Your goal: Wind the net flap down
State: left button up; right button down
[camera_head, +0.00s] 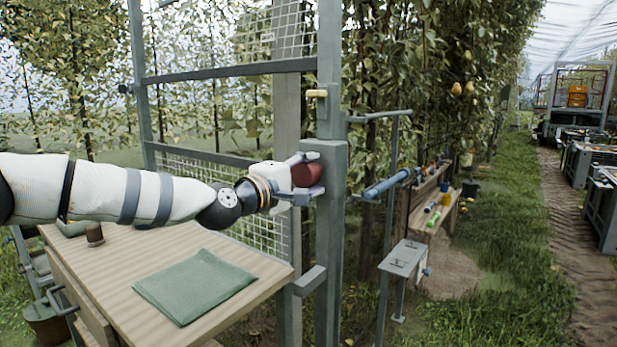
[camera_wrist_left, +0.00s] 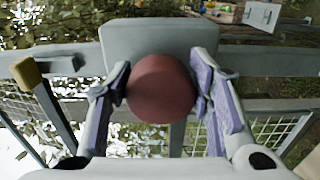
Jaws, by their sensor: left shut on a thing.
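My left gripper (camera_head: 304,178) reaches in from the left and is shut on a dark red round knob (camera_head: 306,174) at the grey post (camera_head: 330,230). In the left wrist view the red knob (camera_wrist_left: 160,89) sits between the two fingers, in front of a grey plate (camera_wrist_left: 160,42). A net panel of pale mesh (camera_head: 290,32) shows in the upper part of the grey frame, and more mesh (camera_head: 200,172) shows in the lower part. The gripper hides part of the post and the knob's mount. My right gripper is out of view.
A wooden table (camera_head: 110,262) with a folded green cloth (camera_head: 195,285) stands below my left arm. A small yellow handle (camera_head: 317,93) sticks out of the post above the gripper. A blue-grey roller (camera_head: 386,184) and a grey stand (camera_head: 403,257) are to the right. Grass lies open beyond.

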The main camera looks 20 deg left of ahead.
pick_arm(q)
jog(key=shift+r, duration=0.15)
dwell(0.3)
jog(key=o, duration=1.1)
jog(key=v, duration=1.2)
